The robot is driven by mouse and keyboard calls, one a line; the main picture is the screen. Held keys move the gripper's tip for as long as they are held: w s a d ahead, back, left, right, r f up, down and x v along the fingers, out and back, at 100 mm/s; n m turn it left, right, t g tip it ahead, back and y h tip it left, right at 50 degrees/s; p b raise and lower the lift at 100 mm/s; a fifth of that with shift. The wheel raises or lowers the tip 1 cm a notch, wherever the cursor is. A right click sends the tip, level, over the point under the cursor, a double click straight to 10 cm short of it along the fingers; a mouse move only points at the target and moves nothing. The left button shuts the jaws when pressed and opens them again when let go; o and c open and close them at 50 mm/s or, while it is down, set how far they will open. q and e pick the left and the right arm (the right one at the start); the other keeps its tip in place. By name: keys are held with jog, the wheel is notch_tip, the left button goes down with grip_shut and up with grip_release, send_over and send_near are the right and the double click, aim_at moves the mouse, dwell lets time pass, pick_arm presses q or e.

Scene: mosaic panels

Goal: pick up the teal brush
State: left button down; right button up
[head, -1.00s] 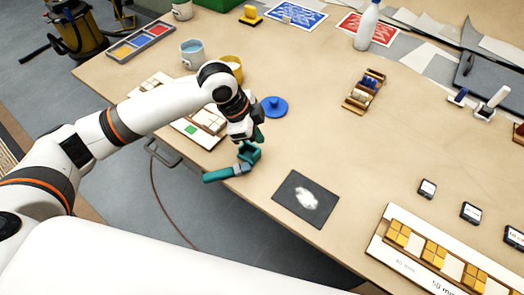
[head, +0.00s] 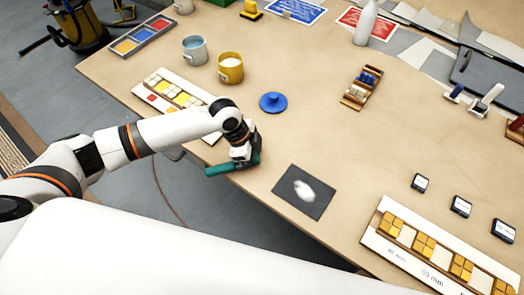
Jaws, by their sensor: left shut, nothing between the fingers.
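The teal brush (head: 218,170) lies at the near edge of the table, left of the dark square mat. Its handle points left and sticks out past the table edge. My left gripper (head: 244,158) is right at the brush's right part and covers some of it. The gripper is shut with nothing held between its fingers. Whether the fingers touch the brush cannot be told. My right gripper is not in view.
A dark mat with a white patch (head: 287,201) lies right of the brush. A blue round lid (head: 273,103), a yellow mug (head: 230,70) and a tile panel (head: 154,103) are behind. The table (head: 330,140) is bare between the mat and the wooden rack (head: 362,88).

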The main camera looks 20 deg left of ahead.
pick_arm(q)
jog(key=shift+a, duration=0.2)
jog(key=shift+d, duration=0.1)
jog(key=shift+s+a+p, duration=0.15)
jog(key=shift+a+p, duration=0.35)
jog(key=shift+a, duration=0.55)
